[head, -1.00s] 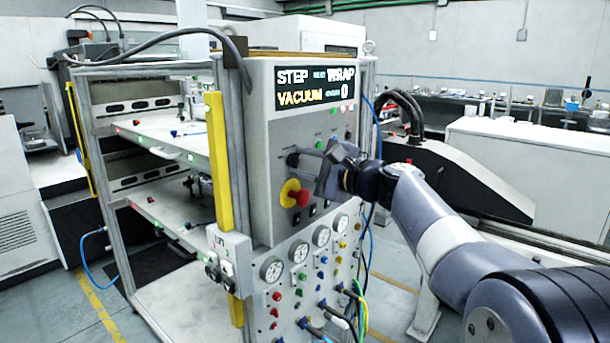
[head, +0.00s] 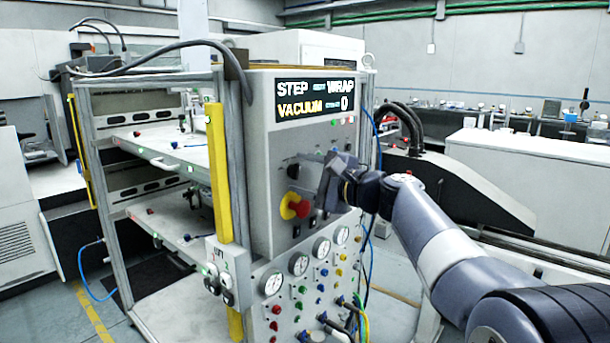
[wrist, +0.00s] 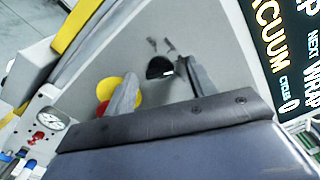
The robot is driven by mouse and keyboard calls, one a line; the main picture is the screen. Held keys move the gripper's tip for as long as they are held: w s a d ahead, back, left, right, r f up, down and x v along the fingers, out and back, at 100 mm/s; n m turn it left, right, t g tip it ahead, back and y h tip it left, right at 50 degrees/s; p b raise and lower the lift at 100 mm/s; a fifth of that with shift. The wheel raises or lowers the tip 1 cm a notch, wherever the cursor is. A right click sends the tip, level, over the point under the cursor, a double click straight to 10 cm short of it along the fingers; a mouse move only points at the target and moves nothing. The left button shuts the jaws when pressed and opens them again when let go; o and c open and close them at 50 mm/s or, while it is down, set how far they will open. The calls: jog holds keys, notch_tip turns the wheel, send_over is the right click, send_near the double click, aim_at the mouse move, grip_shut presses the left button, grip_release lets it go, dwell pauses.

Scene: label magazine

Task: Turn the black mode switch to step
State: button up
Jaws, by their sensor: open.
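The black mode switch (head: 294,171) is a round knob on the grey control panel, above the red and yellow emergency button. It also shows in the wrist view as a dark half-round knob (wrist: 160,68). My gripper (head: 322,182) is in front of the panel, just right of the switch in the head view. In the wrist view my gripper (wrist: 159,72) is open, with one finger on each side of the switch and gaps between. I cannot tell which position the switch points to. The display (head: 315,97) reads STEP, NEXT WRAP, VACUUM, CYCLES 0.
The red and yellow emergency button (head: 294,206) is just below the switch and close to my left finger in the wrist view. Gauges (head: 298,264), small coloured knobs and hoses are lower on the rack. A yellow post (head: 220,170) stands left of the panel.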

jog(key=b+v, duration=0.1)
jog(key=v, duration=1)
jog(key=shift+b, duration=0.4)
jog(key=shift+a, duration=0.15)
jog(key=p+x, duration=0.2)
jog(key=x, duration=0.9)
jog(key=shift+r, duration=0.1)
jog(key=shift+m, duration=0.3)
jog(key=shift+f, duration=0.2)
